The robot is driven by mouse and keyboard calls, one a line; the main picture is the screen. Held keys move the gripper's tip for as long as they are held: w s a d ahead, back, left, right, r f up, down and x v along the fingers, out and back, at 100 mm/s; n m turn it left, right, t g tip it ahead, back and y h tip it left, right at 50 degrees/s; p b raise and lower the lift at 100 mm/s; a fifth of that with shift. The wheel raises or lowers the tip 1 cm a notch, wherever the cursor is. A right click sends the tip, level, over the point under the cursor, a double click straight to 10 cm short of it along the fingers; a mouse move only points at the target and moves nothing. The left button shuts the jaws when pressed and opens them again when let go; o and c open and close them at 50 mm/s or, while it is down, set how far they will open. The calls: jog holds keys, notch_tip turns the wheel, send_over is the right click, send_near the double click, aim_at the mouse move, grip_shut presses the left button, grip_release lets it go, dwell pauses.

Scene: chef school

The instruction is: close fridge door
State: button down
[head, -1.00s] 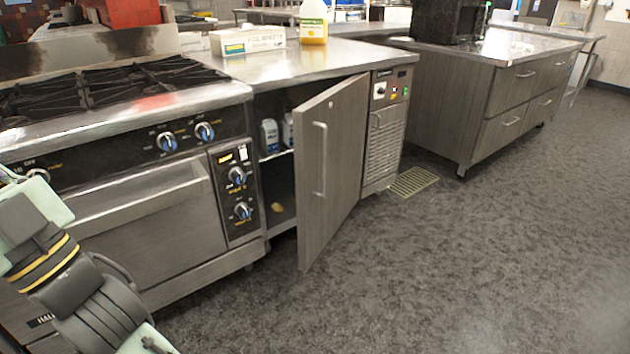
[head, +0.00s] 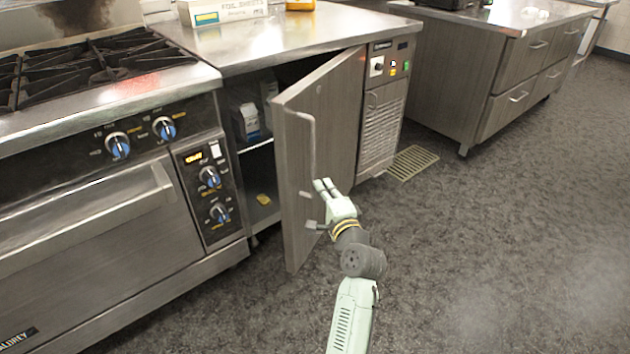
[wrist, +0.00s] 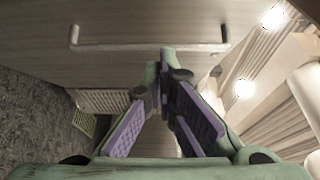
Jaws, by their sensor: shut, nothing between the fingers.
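The fridge door (head: 337,120) is a grey wood-look panel with a vertical metal bar handle (head: 312,150). It stands open, swung out toward the floor, with its hinge side at the right by the control panel. My gripper (head: 321,187) is at the door's outer face, near the handle's lower end. In the wrist view the door panel (wrist: 120,20) and the handle (wrist: 150,47) lie ahead of my gripper (wrist: 164,58), whose fingertips are together and empty. I cannot tell whether the fingertips touch the door.
Cartons stand on the shelf inside the fridge (head: 247,122). A steel range (head: 90,215) is at the left, and a counter (head: 275,38) with a foil box (head: 222,10) is above. A drawer cabinet (head: 470,85) and a floor grate (head: 412,162) are at the right. The floor there is clear.

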jog(key=shift+w+a, duration=0.95)
jog(key=shift+w, duration=0.75)
jog(key=shift+w+a, duration=0.9)
jog(key=shift+w, duration=0.75)
jog(key=shift+w+a, duration=0.95)
jog(key=shift+w, duration=0.75)
